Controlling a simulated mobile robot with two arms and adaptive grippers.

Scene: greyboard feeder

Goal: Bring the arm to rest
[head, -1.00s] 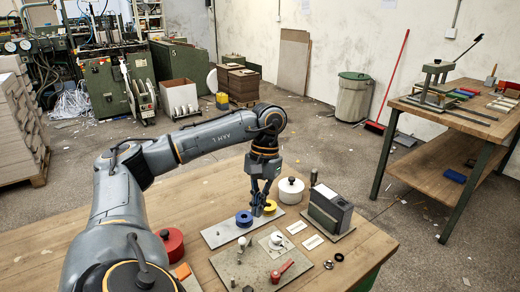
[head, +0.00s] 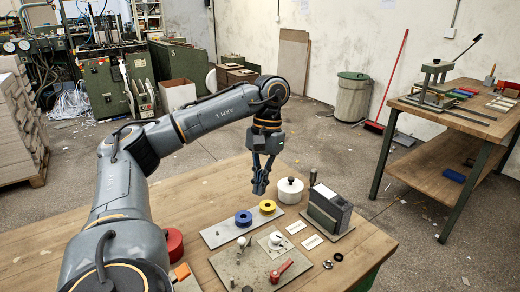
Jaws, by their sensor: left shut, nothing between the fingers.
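My left arm reaches in from the left over the wooden table (head: 120,215). My left gripper (head: 260,188) points down and is shut with nothing in it. It hangs above the table's back part, just behind the yellow ring (head: 267,207) and left of the white lidded pot (head: 290,190). The yellow ring and a blue ring (head: 243,218) sit on a light metal plate (head: 215,238). The fingertips look apart from the yellow ring. My right gripper is not in view.
A dark grey box (head: 329,210) stands right of the pot. A second plate (head: 225,268) carries a red-handled lever (head: 281,270) and knobs. A red round container (head: 173,243) is beside my arm. A workbench (head: 455,125) stands at the right.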

